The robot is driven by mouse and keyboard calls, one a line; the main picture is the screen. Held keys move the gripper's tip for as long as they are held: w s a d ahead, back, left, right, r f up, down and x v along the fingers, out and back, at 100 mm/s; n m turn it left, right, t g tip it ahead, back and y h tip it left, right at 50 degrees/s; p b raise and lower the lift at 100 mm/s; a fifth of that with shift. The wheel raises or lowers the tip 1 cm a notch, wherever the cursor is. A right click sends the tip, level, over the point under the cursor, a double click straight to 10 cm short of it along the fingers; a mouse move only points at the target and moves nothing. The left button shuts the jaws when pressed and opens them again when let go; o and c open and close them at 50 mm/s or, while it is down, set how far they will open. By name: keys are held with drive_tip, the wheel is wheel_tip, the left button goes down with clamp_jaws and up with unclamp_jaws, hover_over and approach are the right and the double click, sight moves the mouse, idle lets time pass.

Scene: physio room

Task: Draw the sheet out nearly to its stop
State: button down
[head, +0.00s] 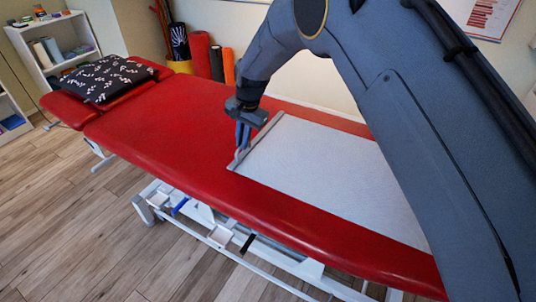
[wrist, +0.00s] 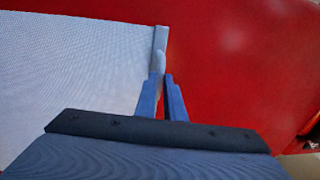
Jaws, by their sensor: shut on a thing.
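The pale grey-white sheet (head: 330,170) lies flat over the right part of the red treatment table. Its leading edge is a grey bar (head: 258,143) that runs across the table. My gripper (head: 241,153) comes down from above onto this bar, a little nearer its front end. In the wrist view my gripper (wrist: 163,78) has its blue fingers shut on the bar (wrist: 160,44), with the sheet (wrist: 80,70) spread to the left and bare red top to the right. The sheet's far end is hidden behind my arm or out of frame.
The red table (head: 190,115) is bare from the bar to its head end, where a black patterned pillow (head: 105,78) lies. Rolled mats (head: 201,55) stand behind it. A white shelf (head: 52,45) is at the far left. Open wooden floor (head: 60,220) lies in front.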

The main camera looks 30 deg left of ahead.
drive_tip(key=a+b, duration=0.2)
drive_tip(key=a, duration=0.2)
drive_tip(key=a+b, duration=0.3)
drive_tip(key=a, duration=0.1)
drive_tip(key=a+b, duration=0.3)
drive_tip(key=a, duration=0.1)
drive_tip(key=shift+w+f, duration=0.15)
drive_tip(key=shift+w, duration=0.2)
drive_tip(key=shift+a+b, duration=1.5)
drive_tip(key=shift+w+r, duration=0.1)
drive_tip(key=shift+r, duration=0.1)
drive_tip(key=c, duration=1.8)
unclamp_jaws()
drive_tip(key=shift+c, duration=0.2)
wheel_tip(320, 180, up, 8)
drive_tip(key=d, duration=0.1)
drive_tip(key=shift+d+f, duration=0.2)
drive_tip(key=shift+d, duration=0.05)
